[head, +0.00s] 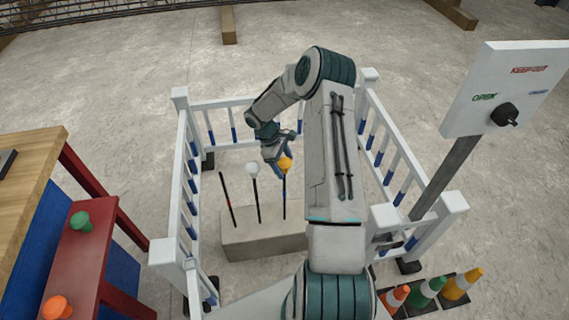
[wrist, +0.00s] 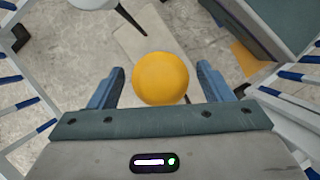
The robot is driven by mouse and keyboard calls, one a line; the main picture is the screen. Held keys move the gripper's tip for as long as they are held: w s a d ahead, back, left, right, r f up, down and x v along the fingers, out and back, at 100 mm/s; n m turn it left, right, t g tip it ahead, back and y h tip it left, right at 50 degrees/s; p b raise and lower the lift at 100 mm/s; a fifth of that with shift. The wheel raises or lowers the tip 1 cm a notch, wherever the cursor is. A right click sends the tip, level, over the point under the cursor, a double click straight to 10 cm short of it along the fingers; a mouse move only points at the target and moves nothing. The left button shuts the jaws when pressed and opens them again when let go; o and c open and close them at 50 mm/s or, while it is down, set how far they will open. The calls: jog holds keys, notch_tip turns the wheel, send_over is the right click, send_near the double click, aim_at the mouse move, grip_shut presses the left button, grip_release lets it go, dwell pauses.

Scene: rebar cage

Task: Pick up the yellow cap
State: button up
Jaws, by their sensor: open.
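The yellow cap (head: 285,163) is a rounded mushroom shape on top of the rightmost upright bar in the head view. In the wrist view the yellow cap (wrist: 160,78) shows as a round disc between the two blue fingers. My gripper (wrist: 160,85) is open, with one finger on each side of the cap and a visible gap to each. In the head view my gripper (head: 277,155) is at the cap, coming from above and partly covering it.
A white cap (head: 252,168) tops the middle bar; the left bar (head: 227,200) is bare. The bars stand in a concrete block (head: 262,238). White railings (head: 187,190) enclose it. A red shelf (head: 80,250) holds green and orange caps. Cones (head: 425,292) and a sign panel (head: 507,90) stand right.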

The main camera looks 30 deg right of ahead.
jog(key=shift+f, duration=0.2)
jog(key=c, duration=1)
jog(key=shift+r, duration=0.15)
